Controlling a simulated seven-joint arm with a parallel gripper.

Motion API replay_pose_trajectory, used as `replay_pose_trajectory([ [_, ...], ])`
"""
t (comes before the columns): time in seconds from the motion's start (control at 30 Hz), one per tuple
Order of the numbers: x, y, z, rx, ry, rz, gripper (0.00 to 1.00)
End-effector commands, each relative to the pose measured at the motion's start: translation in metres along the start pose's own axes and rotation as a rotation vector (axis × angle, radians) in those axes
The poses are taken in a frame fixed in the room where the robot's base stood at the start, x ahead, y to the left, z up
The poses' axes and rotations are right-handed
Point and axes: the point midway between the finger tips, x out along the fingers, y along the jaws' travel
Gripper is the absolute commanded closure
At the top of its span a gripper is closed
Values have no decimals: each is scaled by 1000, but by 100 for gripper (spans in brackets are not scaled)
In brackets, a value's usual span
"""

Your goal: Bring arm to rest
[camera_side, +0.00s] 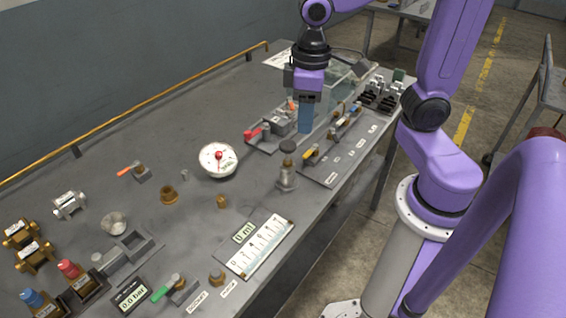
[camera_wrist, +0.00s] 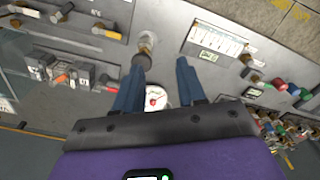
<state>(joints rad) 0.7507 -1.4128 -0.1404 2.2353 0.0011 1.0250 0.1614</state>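My gripper (camera_side: 305,129) is raised over the far half of the grey workbench (camera_side: 215,110), with its blue fingers pointing down. In the wrist view my gripper (camera_wrist: 161,62) shows its two fingers apart, with nothing held between them. A grey fitting with a dark round knob (camera_side: 288,168) stands on the bench, nearer the side camera than my gripper. That fitting (camera_wrist: 146,44) also appears just beyond the left finger in the wrist view. A white round dial with a red centre (camera_side: 218,160) shows between the fingers in the wrist view (camera_wrist: 155,98).
A clear box (camera_side: 340,80) and a panel with several levers (camera_side: 338,150) lie close to my gripper. A scale plate (camera_side: 260,245), brass fittings (camera_side: 35,257) and coloured-knob valves (camera_side: 70,270) occupy the near bench. A brass-coloured pipe (camera_side: 130,120) runs along the wall-side edge.

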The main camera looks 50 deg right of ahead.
Motion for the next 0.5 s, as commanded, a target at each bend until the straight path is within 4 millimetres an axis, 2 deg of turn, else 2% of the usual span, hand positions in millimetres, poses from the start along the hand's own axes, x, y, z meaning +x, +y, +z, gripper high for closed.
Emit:
replay_pose_trajectory([
  [0.2, 13, -35, 50, -289, 3, -6, 60],
  [0.4, 24, -52, 88, -500, 7, -10, 60],
  [0.5, 27, -55, 100, -560, 6, -11, 60],
])
